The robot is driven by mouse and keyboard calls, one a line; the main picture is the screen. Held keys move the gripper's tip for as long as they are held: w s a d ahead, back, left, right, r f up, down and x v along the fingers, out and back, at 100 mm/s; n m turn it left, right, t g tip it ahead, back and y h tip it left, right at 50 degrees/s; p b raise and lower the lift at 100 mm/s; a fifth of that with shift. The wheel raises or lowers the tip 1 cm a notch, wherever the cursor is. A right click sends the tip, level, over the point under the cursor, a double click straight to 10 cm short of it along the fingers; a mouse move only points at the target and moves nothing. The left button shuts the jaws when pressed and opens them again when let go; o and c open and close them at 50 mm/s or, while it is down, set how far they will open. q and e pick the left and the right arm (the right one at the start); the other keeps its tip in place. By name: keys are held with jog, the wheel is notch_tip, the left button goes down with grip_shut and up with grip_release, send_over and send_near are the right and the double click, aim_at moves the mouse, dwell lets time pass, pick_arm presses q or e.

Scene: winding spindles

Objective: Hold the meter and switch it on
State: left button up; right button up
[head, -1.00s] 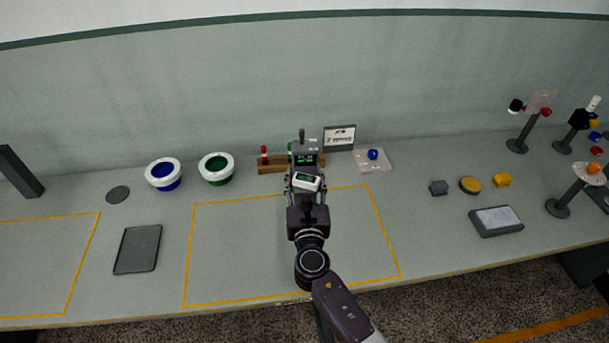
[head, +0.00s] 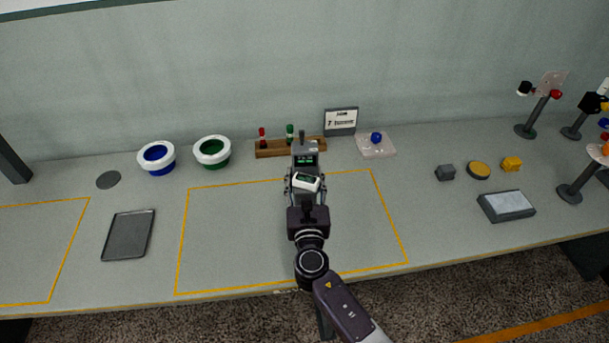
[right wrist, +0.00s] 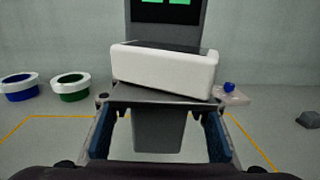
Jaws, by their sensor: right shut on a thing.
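The meter (head: 305,158) is a grey upright device with a dark, green-lit screen and a short dark stub on top. Its screen is also lit at the top edge of the right wrist view (right wrist: 168,10). A white box (head: 307,182) with a small dark, green-marked display sits in front of its body. In the right wrist view the white box (right wrist: 165,72) hides part of the meter. My right gripper (head: 305,189) is shut on the meter, its fingers at either side of the grey body. My left gripper is out of view.
Behind the meter are a wooden rack (head: 268,150) with red and green pieces, and a sign (head: 341,122). Blue-lined (head: 157,158) and green-lined (head: 212,152) bowls stand left; a dark tray (head: 129,235) lies front left. The yellow-outlined area (head: 240,235) looks clear left of my arm.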

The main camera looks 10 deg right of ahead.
jog(key=shift+f+b, duration=4.1)
jog(key=shift+f, duration=0.6)
jog(key=shift+s+f+b, duration=0.1)
jog(key=shift+f+b, duration=0.6)
jog(key=shift+f, duration=0.05)
